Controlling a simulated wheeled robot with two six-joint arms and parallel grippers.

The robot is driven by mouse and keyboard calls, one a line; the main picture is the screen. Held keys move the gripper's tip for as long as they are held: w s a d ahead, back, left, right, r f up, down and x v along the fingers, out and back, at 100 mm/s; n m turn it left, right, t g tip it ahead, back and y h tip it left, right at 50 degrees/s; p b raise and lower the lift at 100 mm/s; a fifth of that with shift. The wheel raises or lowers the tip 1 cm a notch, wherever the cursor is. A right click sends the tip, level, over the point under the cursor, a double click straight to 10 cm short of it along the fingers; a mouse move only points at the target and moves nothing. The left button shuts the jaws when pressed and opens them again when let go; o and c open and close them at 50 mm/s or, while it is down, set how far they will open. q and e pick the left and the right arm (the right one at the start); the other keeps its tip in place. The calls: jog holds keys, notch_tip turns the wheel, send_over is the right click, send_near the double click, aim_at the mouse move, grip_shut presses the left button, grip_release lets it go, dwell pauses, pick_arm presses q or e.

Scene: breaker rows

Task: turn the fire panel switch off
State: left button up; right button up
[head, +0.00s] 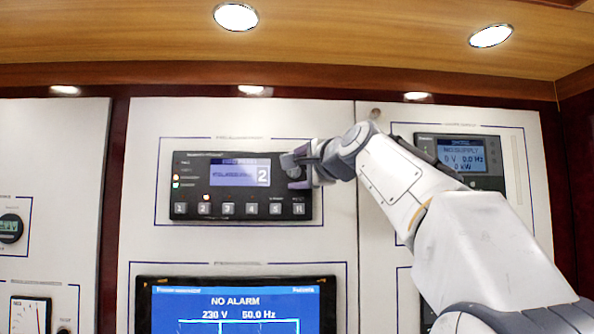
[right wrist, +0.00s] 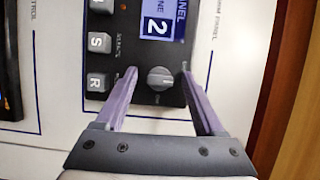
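The fire panel (head: 225,197) is a black unit with a blue screen showing a large 2 and a row of numbered buttons. It also shows in the right wrist view (right wrist: 125,50). Its switch (right wrist: 160,78) is a round grey knob with a light mark; the small labels around it are too blurred to read surely. In the head view my right gripper hides the knob. My right gripper (head: 296,172) is at the panel's right end. In the right wrist view its two purple fingers (right wrist: 158,74) are open, one on each side of the knob, with gaps visible. My left gripper is out of view.
Below is a larger screen (head: 235,302) reading NO ALARM. Right of the fire panel is another meter (head: 485,180), partly behind my right arm. Gauges (head: 10,228) sit on the left cabinet. A wooden ceiling with lamps (head: 236,17) is above.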

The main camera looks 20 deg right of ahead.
jog(key=shift+s+f+b, duration=0.1)
jog(key=shift+s+b, duration=0.25)
jog(key=shift+s, duration=0.15)
jog(key=s+d+b, duration=0.1)
jog(key=s+b, duration=0.3)
jog(key=s, duration=0.5)
jog(key=shift+s, duration=0.25)
